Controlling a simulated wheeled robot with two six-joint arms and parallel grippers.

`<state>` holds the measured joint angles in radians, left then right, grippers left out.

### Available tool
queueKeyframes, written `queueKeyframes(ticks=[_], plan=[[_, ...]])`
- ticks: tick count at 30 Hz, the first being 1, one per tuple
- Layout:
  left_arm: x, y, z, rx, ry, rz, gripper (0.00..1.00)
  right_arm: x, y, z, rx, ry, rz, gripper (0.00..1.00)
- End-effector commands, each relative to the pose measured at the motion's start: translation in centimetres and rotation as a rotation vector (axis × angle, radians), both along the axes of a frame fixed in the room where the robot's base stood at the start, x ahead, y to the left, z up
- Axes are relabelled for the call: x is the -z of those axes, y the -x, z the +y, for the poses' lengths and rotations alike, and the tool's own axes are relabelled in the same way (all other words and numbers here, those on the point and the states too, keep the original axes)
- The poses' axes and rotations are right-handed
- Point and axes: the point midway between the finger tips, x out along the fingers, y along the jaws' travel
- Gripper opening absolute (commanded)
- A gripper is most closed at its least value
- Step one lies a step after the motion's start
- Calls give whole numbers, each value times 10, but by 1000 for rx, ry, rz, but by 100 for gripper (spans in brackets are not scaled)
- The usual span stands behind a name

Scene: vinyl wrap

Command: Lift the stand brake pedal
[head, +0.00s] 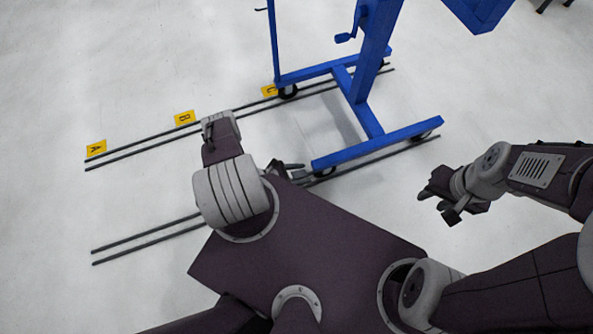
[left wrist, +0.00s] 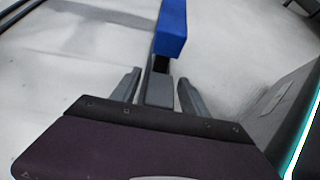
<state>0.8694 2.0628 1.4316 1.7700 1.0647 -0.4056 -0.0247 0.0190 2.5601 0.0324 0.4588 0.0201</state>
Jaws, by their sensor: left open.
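The blue stand (head: 374,60) stands on casters on the floor rails. The grey brake pedal (head: 299,174) sticks out at the near left end of its blue foot beam (head: 375,144). The pedal (left wrist: 160,91) also shows in the left wrist view, below the blue beam end (left wrist: 171,30). My left gripper (head: 287,171) is at the pedal. In the left wrist view its fingers (left wrist: 159,88) are open, one on each side of the pedal; I cannot tell whether they touch it. My right gripper (head: 438,204) hangs to the right of the stand, open and empty.
Dark floor rails (head: 148,238) run in two pairs under the stand. Yellow markers A (head: 96,148), B (head: 184,118) and C (head: 269,90) lie along the far pair. A caster (head: 324,172) is close to the pedal.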

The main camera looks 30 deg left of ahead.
Motion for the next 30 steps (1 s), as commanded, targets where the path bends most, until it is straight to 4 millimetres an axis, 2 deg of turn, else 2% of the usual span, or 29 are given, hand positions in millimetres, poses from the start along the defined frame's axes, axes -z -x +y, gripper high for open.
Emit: queueKeyframes(ticks=[1,6,15,30], plan=[[-9,4,5,-7,0,0,53,-9,0,0,0,0,0,36],[-26,25,24,-8,-1,-1,53,-25,0,0,0,0,0,36],[-43,52,45,-2,1,-1,53,-38,0,0,0,0,0,36],[-43,54,46,0,0,0,53,-38,0,0,0,0,0,36]])
